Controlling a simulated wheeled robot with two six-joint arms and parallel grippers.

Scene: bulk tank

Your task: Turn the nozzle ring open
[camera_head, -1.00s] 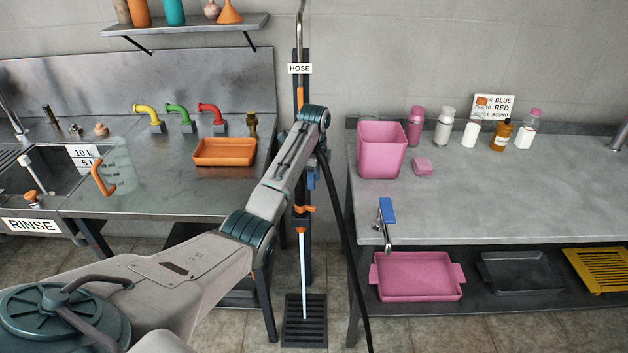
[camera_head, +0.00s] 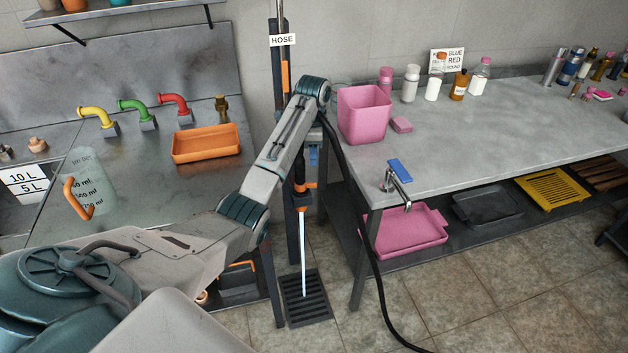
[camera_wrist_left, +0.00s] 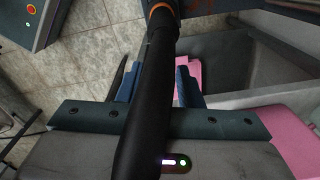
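The nozzle (camera_head: 300,170) hangs upright, tip down, below my left wrist in the head view. Its orange ring (camera_head: 302,186) has a short side lug. A thin pale stream (camera_head: 303,250) runs from the tip to the floor drain. My left gripper (camera_head: 312,152) is mostly hidden behind its wrist, close beside the nozzle. In the left wrist view its blue fingers (camera_wrist_left: 158,85) stand on both sides of the black hose (camera_wrist_left: 160,60), with an orange band (camera_wrist_left: 160,8) at the top. Whether they press on it is unclear. My right gripper is out of view.
A dark grate (camera_head: 306,298) lies under the stream. The hose (camera_head: 368,220) trails to the floor beside the right bench (camera_head: 470,130). An orange tray (camera_head: 206,143) stands on the left counter.

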